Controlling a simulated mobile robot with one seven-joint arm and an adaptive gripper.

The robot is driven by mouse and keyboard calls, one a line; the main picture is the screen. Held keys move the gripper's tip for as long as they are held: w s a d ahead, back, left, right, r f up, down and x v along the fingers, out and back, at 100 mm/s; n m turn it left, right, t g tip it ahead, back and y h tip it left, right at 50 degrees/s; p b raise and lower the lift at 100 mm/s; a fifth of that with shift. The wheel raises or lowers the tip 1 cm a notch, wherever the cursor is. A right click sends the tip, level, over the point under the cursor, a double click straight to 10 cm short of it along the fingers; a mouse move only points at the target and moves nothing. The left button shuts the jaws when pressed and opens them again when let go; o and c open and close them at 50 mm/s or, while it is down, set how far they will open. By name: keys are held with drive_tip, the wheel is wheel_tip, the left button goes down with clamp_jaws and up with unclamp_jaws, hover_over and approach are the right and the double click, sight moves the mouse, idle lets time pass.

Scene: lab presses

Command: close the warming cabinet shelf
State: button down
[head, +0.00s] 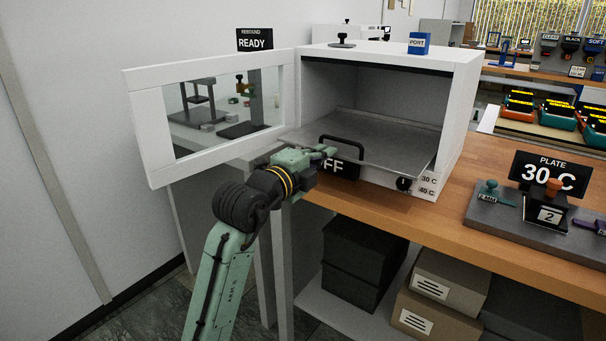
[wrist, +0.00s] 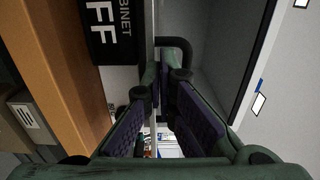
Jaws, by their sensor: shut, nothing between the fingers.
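The white warming cabinet (head: 463,95) stands on the wooden bench. Its framed glass door (head: 208,70) is swung wide open to the left. The grey metal shelf (head: 385,137) sticks out of the front opening. A black loop handle (head: 345,139) is at its front edge. My gripper (head: 326,150) is shut and empty, at the front left of the shelf beside the handle. In the wrist view, the closed fingertips (wrist: 164,75) are close to the handle (wrist: 180,42); I cannot tell whether they touch it.
A black cabinet label (head: 345,170), partly hidden by my gripper, and a dark knob (head: 403,184) sit below the shelf. A plate station (head: 548,215) stands to the right on the bench (head: 465,170). Boxes (head: 440,290) are underneath. A wall is close on the left.

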sight(352, 137)
drive_tip(key=b+x, duration=0.1)
drive_tip(key=x, duration=1.2)
drive_tip(key=shift+w+d, duration=0.15)
drive_tip(key=shift+w, duration=0.1)
drive_tip(key=shift+r, duration=0.15)
